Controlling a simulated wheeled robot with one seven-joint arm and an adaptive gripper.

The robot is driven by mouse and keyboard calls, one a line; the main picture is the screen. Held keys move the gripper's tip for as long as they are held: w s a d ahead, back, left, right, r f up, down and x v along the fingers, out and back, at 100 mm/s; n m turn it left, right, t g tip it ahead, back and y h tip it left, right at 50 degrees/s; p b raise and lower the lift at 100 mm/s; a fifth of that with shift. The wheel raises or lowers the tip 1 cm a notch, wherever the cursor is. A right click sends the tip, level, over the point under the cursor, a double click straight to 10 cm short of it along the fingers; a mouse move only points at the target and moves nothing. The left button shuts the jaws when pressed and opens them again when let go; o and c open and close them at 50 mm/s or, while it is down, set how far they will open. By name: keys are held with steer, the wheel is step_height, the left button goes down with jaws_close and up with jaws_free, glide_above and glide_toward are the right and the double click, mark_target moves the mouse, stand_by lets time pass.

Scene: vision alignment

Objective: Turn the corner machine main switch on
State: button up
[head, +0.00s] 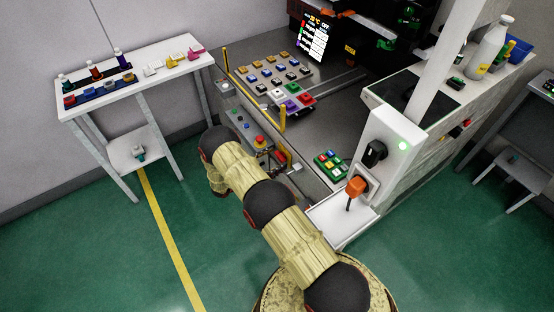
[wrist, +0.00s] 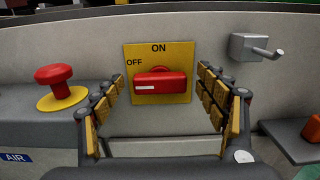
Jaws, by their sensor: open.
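The main switch (wrist: 160,86) is a red handle on a yellow plate (wrist: 180,55) marked ON at the top and OFF at the left. The handle lies level, and its white mark is at the left end, on the OFF side. My gripper (wrist: 160,78) is open, with one finger left of the plate and the other right of it. The handle is between the fingers in the wrist view, and I see no contact. In the head view my arm hides most of my gripper.
A red mushroom button (wrist: 61,82) on a yellow ring stands left of the switch. A metal hook-like handle (wrist: 257,47) sticks out at the upper right. An orange-handled lever (head: 356,186) stands on the machine's right side. A white table (head: 181,83) with small objects stands left.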

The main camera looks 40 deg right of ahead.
steer(key=shift+d, duration=0.5)
steer(key=c, duration=1.1)
steer(key=shift+c, duration=0.3)
